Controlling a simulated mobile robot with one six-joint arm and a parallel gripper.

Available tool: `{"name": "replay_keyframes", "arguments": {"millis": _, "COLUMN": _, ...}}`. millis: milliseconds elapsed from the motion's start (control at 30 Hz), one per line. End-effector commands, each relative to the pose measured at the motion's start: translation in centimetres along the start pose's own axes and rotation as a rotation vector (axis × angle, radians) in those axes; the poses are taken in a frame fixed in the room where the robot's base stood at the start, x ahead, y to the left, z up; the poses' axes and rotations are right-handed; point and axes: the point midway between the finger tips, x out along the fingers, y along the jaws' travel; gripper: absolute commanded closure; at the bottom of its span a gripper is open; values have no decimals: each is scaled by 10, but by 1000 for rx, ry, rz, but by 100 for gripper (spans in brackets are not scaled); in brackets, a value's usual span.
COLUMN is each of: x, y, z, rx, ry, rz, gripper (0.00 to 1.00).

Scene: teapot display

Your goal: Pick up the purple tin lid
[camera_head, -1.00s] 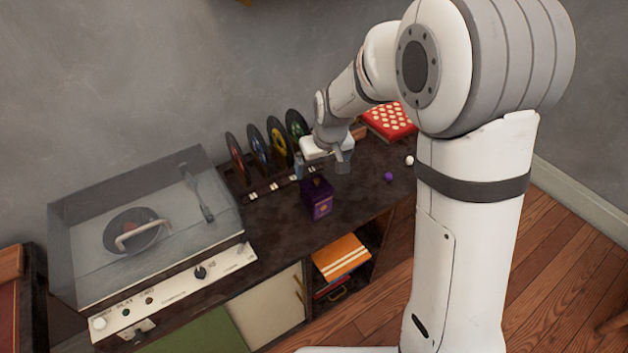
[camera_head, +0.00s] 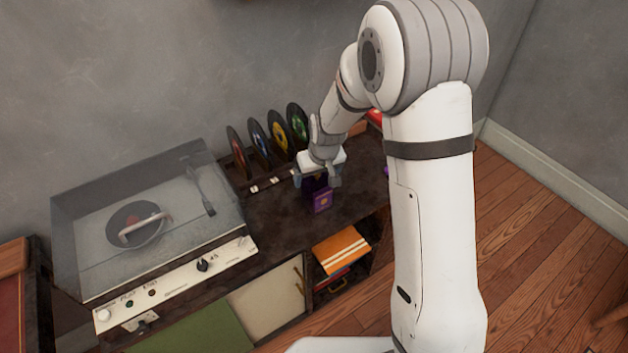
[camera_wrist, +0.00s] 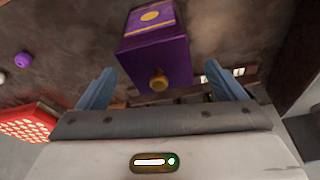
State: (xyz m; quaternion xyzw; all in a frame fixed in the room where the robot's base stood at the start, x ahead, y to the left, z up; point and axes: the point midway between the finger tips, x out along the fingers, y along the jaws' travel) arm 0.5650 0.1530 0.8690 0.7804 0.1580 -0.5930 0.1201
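The purple tin (camera_head: 321,201) stands upright on the dark cabinet top, with a gold emblem on its front. Its purple lid (camera_wrist: 148,58) carries a small gold knob (camera_wrist: 159,83) in the wrist view. In the head view the lid is largely hidden by my gripper. My gripper (camera_head: 316,181) is at the tin's top, from behind and above. In the wrist view my gripper (camera_wrist: 159,66) is open, with one blue finger on each side of the tin and lid. Gaps show between the fingers and the lid; nothing is held.
A record rack (camera_head: 240,165) stands close behind the tin. A record player (camera_head: 90,250) with a clear cover is at left. A red box with white dots (camera_wrist: 27,122), a purple ball (camera_wrist: 23,60) and a white ball (camera_wrist: 2,77) lie to one side.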

Motion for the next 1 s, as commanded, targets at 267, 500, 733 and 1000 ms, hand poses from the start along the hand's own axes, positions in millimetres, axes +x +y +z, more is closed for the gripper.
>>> {"name": "replay_keyframes", "arguments": {"millis": 267, "x": 0, "y": 0, "z": 0, "rx": 1, "ry": 0, "rz": 0, "gripper": 34}}
{"name": "replay_keyframes", "arguments": {"millis": 500, "x": 0, "y": 1, "z": 0, "rx": 1, "ry": -1, "rz": 0, "gripper": 53}}
{"name": "replay_keyframes", "arguments": {"millis": 733, "x": -1, "y": 1, "z": 0, "rx": 2, "ry": 0, "rz": 0, "gripper": 55}}
{"name": "replay_keyframes", "arguments": {"millis": 1000, "x": -36, "y": 1, "z": -11, "rx": 2, "ry": 5, "rz": 1, "gripper": 55}}
